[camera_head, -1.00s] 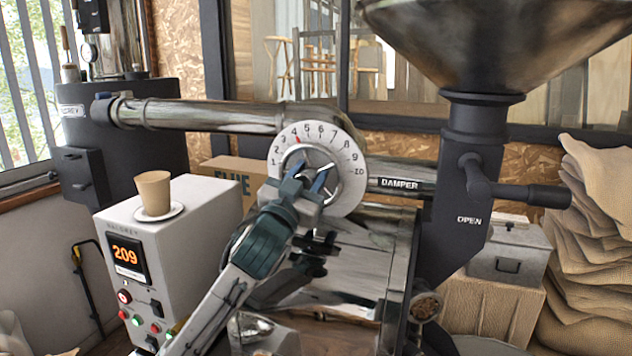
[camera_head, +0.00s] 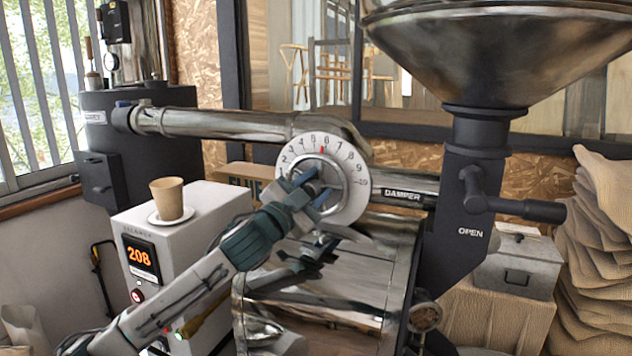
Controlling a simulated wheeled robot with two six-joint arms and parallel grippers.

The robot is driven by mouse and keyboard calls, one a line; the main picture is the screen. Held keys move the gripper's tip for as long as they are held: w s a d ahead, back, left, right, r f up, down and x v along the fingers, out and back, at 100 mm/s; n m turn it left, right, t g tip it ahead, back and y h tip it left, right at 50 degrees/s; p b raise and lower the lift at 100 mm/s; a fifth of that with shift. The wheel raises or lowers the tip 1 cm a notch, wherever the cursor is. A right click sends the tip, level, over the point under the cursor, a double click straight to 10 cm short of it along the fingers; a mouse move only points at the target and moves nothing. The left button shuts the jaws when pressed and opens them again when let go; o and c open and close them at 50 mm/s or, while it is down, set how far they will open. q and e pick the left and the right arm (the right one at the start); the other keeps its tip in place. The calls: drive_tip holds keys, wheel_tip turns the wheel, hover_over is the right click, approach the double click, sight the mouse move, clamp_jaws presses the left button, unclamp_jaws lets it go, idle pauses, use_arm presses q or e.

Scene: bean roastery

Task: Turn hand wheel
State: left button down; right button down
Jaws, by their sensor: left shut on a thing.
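The hand wheel sits at the centre of a round white dial (camera_head: 354,190) on the steel pipe, numbered around its upper edge. A red pointer mark (camera_head: 322,149) stands between 5 and 6. My left gripper (camera_head: 312,186) reaches up from the lower left and is shut on the hand wheel (camera_head: 329,178). The gripper hides the lower left of the wheel and dial. My right gripper is not in view.
A grey control box (camera_head: 190,228) reading 208 stands left of my left arm, with a paper cup (camera_head: 168,199) on a saucer on top. Right of the dial are the damper pipe (camera_head: 402,193), a black lever (camera_head: 515,207) and a large hopper (camera_head: 500,60).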

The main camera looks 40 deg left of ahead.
use_arm(q)
drive_tip(key=shift+m, duration=0.3)
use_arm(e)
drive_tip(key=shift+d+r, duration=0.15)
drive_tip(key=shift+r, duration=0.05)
use_arm(q)
drive_tip(key=c, duration=0.9)
unclamp_jaws()
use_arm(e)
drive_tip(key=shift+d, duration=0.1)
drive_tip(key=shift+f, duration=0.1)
